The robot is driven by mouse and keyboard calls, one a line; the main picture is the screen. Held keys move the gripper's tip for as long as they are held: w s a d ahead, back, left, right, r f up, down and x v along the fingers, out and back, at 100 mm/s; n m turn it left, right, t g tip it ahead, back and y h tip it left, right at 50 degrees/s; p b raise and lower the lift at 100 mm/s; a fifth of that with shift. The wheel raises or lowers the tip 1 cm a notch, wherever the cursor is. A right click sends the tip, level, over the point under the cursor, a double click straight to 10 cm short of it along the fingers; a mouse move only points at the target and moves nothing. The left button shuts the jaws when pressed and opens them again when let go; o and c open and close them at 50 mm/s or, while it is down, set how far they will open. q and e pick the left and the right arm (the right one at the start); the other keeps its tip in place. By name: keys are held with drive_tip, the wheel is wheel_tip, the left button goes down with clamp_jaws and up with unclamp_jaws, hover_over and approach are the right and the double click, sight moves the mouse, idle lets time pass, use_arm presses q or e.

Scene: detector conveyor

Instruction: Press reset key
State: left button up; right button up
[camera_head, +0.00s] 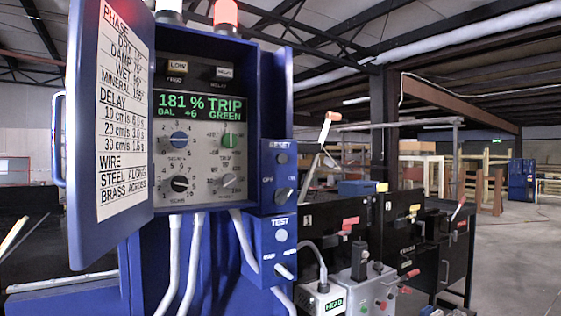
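A blue box labelled RESET (279,178) is fixed to the right side of the open blue detector cabinet (210,42). It has a small dark round button (282,158) below the label and a grey rotary switch (283,195) lower down, beside OFF lettering. Below it is a blue TEST box (272,250) with a pale round button (281,235) and a lever. The cabinet's green display (200,107) reads 181 % TRIP, BAL +6, GREEN. Four knobs sit below the display. Neither of my grippers shows in this view.
The cabinet door (110,120), with a printed settings chart, stands open at the left. Pale cables (170,265) hang below the cabinet. A grey control box (362,285) with a black lever and dark cabinets with red handles (350,222) stand at the right. Open floor lies far right.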

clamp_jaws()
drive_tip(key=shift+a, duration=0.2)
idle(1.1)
